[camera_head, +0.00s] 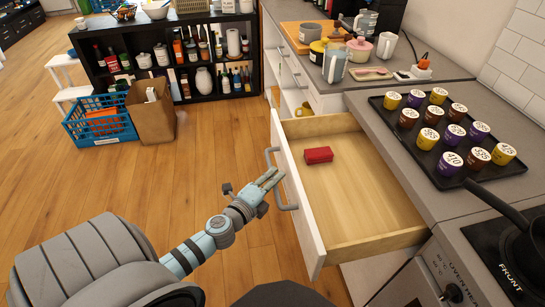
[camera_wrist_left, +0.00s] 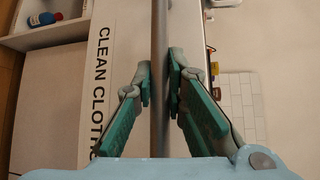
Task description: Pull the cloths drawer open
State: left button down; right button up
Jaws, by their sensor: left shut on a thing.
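The cloths drawer (camera_head: 350,185) stands open, pulled well out from the counter. Its white front (camera_head: 291,190) carries a grey bar handle (camera_head: 270,157). In the left wrist view the front (camera_wrist_left: 95,140) shows a label reading "CLEAN CLOTHS", its end cut off by my gripper. My left gripper (camera_head: 268,180) is at the handle. In the left wrist view its green-padded fingers (camera_wrist_left: 159,85) are on both sides of the handle bar (camera_wrist_left: 158,30), shut on it. My right gripper is not in view.
A blue crate (camera_head: 100,125) and paper bag (camera_head: 152,115) stand by the shelf. The wooden floor left of the drawer is clear.

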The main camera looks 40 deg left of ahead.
pick_arm(q)
jog(key=c, duration=1.6)
grip_release()
jog(key=shift+s, duration=0.1)
jog(key=s+d+r, duration=0.1)
jog(key=s, duration=1)
jog(key=shift+s+r, duration=0.3)
jog(key=shift+d, duration=0.1)
